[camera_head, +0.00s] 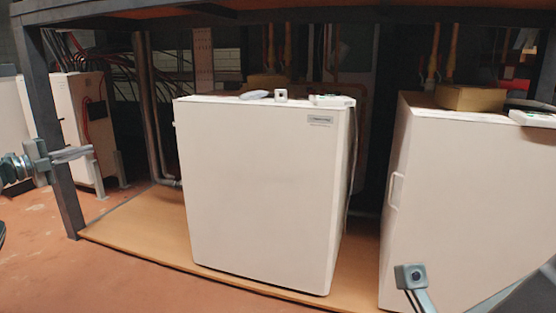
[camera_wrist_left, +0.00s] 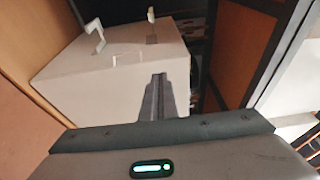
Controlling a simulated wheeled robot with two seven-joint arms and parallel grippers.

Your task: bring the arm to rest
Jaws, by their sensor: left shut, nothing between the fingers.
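My left gripper (camera_head: 86,152) is at the left edge of the head view, in front of the dark rack post. Its fingers are together with nothing between them. In the left wrist view the shut fingers (camera_wrist_left: 157,98) point toward a white cabinet (camera_wrist_left: 110,65) with pale handle-like parts, without visibly holding it. The fingers of my right gripper do not show. A small grey block with a round lens (camera_head: 410,277) and a bracket, likely part of my right arm, show at the lower right of the head view.
A white heat pump cabinet (camera_head: 262,190) stands on a wooden base board (camera_head: 135,236), with small items on top. Another white cabinet (camera_head: 470,205) stands to its right, bearing a cardboard-coloured box (camera_head: 470,98). A dark rack post (camera_head: 52,130) rises at left. Red floor (camera_head: 60,285) is clear in front.

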